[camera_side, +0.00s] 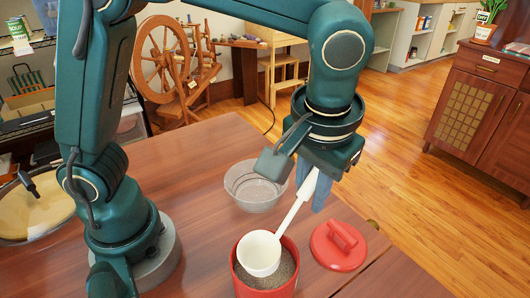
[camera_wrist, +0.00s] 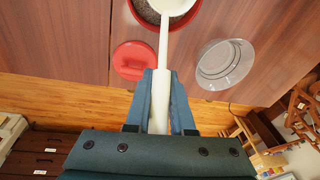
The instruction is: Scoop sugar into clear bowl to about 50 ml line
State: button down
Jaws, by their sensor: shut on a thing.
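My gripper (camera_wrist: 161,85) is shut on the handle of a white scoop (camera_side: 260,252), which slants down from the jaws. The scoop's round cup is over the open red canister (camera_side: 238,277); the side view does not show clearly whether it touches the contents. The canister holds a grainy grey-brown material. In the wrist view, the scoop cup (camera_wrist: 172,5) is cut off at the top edge. The clear bowl (camera_side: 256,188) stands on the table behind the canister, to the left of my gripper, and looks empty. Its volume marks cannot be read. It also shows in the wrist view (camera_wrist: 224,64).
A red lid with a handle (camera_side: 338,246) lies on the table to the right of the canister. A round pan-like thing with pale contents (camera_side: 38,205) is at the far left. The wooden table (camera_side: 190,165) is clear between my base and the bowl.

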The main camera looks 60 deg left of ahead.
jog(key=shift+f, duration=2.4)
jog(key=shift+r, duration=3.4)
jog(key=shift+w+r+g, duration=0.3)
jog(key=shift+w+g, duration=0.3)
jog(key=shift+g, duration=0.2)
